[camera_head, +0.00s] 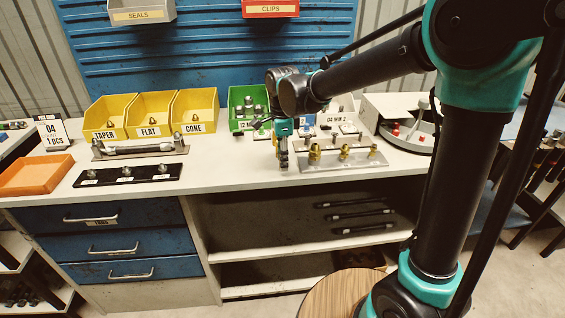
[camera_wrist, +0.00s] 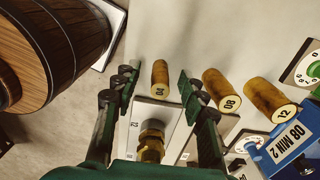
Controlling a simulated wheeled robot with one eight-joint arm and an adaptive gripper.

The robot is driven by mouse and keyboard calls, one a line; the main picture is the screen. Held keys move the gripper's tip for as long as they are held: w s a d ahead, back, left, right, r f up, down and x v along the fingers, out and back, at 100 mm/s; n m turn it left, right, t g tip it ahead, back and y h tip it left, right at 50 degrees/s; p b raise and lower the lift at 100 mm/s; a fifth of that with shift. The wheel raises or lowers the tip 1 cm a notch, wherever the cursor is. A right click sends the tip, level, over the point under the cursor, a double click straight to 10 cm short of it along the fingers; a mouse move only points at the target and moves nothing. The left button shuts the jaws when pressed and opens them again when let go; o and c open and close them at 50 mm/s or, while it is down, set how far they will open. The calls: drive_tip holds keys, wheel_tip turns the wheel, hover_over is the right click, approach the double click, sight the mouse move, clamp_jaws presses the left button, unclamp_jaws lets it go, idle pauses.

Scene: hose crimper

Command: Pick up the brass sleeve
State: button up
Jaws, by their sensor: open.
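My gripper (camera_head: 283,160) is open over the table, just left of the brass pieces on a steel plate. In the wrist view its two dark fingers (camera_wrist: 158,88) are spread apart. A brass-coloured sleeve marked 04 (camera_wrist: 160,73) shows in the gap between them, with its numbered end toward the camera; I see no finger touching it. Sleeves marked 08 (camera_wrist: 219,86) and 12 (camera_wrist: 266,97) are to the right, outside the fingers. A brass hex fitting (camera_wrist: 151,145) on a pale block shows nearer the palm. In the head view I cannot tell which piece is sleeve 04.
The steel plate (camera_head: 338,166) carries several brass pieces. Yellow bins (camera_head: 152,113), a green bin (camera_head: 238,122) and a black tray (camera_head: 127,180) stand to the left. An orange tray (camera_head: 37,175) is at far left. A blue block (camera_wrist: 295,145) is at the wrist view's right.

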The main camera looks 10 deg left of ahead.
drive_tip(key=shift+f, duration=0.6)
clamp_jaws()
drive_tip(key=shift+r, duration=0.15)
